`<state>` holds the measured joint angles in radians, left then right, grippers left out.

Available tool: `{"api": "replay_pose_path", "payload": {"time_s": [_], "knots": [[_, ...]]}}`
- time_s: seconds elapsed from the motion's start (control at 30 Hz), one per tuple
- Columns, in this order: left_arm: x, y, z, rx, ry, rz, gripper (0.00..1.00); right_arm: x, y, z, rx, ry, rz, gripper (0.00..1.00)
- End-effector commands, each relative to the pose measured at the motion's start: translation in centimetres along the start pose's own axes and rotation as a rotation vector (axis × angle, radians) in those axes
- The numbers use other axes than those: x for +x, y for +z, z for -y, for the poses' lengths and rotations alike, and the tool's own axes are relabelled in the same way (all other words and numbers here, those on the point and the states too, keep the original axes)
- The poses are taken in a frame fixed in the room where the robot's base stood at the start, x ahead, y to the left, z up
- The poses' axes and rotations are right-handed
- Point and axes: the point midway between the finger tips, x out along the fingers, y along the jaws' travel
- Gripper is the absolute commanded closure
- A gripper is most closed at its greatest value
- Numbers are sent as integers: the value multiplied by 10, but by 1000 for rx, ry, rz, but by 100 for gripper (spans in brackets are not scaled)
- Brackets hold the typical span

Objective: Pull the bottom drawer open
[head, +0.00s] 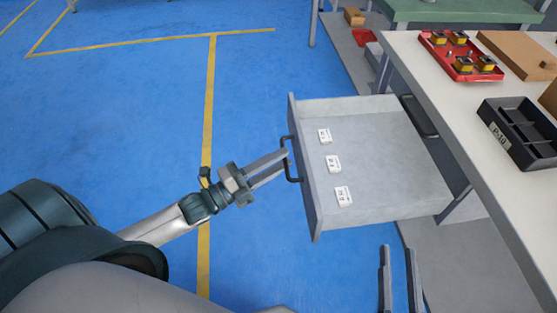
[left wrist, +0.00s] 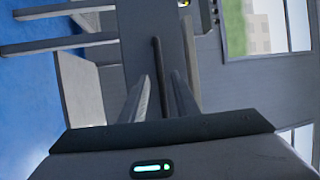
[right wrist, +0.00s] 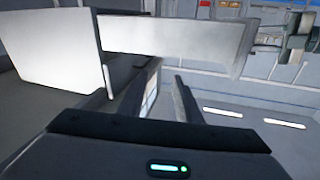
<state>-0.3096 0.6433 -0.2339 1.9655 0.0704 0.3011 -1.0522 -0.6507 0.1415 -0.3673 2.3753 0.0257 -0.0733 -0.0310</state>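The grey drawer (head: 385,150) stands far out from under the bench in the head view. Its front panel (head: 304,180) faces left and bears a dark bar handle (head: 290,165). My left gripper (head: 286,160) is at this handle, with its two fingers apart. In the left wrist view a dark bar, apparently the handle (left wrist: 159,70), lies between the spread fingers (left wrist: 161,75); contact cannot be told. My right gripper (head: 398,248) is open and empty at the bottom of the head view, below the drawer in the picture. It also shows open in the right wrist view (right wrist: 168,68).
Several small white labelled pieces, among them one (head: 333,163), lie in the drawer. Another dark handle (head: 420,116) sits under the bench top (head: 430,95). The bench holds a red tray (head: 440,57) and a black bin (head: 520,155).

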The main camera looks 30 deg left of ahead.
Motion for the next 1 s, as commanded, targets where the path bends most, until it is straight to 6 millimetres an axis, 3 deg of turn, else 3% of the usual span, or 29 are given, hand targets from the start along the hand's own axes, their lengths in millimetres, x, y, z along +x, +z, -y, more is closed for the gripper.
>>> {"api": "replay_pose_path", "payload": {"time_s": [0.57,0.77,1.0], "knots": [[-8,1,0,1,0,2,72,0,0,0,1,0,3,69],[-30,0,0,0,1,2,72,0,4,-1,2,2,30,69],[-70,0,0,0,4,2,72,0,13,-6,1,10,79,69]]}}
